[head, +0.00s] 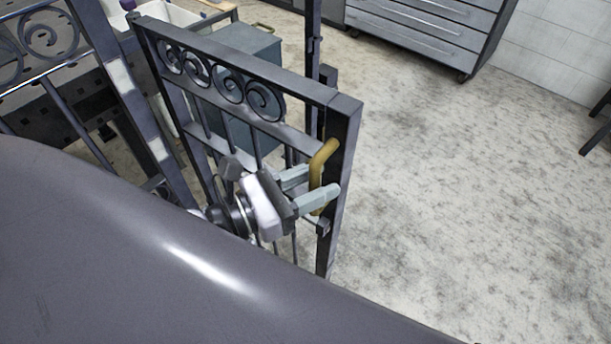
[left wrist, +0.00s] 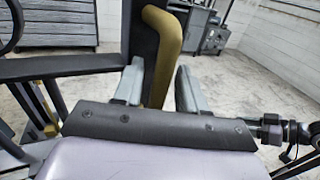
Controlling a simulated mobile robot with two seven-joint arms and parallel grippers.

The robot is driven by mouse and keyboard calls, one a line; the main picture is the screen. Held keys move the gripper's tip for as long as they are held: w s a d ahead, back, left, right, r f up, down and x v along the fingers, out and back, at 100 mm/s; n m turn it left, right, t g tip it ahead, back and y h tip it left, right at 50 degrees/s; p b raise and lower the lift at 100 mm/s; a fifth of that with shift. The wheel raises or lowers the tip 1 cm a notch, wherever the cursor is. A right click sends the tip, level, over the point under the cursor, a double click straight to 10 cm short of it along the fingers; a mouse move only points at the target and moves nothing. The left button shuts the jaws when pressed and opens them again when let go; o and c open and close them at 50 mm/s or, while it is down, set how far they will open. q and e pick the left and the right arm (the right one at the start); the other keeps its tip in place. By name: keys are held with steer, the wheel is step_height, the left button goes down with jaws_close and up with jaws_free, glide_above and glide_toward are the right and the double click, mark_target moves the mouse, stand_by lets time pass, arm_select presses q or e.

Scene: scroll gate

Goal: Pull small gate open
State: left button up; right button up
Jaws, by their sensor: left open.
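The small gate (head: 236,117) is a dark metal frame with scroll work, standing ajar and angled away from the fence on the left in the head view. A brass-coloured handle (head: 318,166) is fixed near its free end post. My left gripper (head: 325,186) is at the handle with its fingers open. In the left wrist view, the handle (left wrist: 161,55) stands between the two fingers of my left gripper (left wrist: 158,88), nearer the left finger. I cannot tell whether a finger touches it. My right gripper is not in view.
A fixed fence panel (head: 118,85) with scrolls stands at the left. A dark upright post (head: 313,40) stands behind the gate. A grey drawer cabinet (head: 430,30) is at the back. The concrete floor (head: 460,190) to the right is clear.

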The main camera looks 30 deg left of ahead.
arm_select(q)
steer(key=b+v, duration=0.2)
steer(key=shift+s+a+f, duration=0.2)
steer(key=shift+s+f, duration=0.05)
steer(key=shift+s, duration=0.1)
steer(key=shift+r+b+v, duration=0.2)
steer(key=shift+b+v, duration=1.35)
steer(key=shift+v, duration=0.6)
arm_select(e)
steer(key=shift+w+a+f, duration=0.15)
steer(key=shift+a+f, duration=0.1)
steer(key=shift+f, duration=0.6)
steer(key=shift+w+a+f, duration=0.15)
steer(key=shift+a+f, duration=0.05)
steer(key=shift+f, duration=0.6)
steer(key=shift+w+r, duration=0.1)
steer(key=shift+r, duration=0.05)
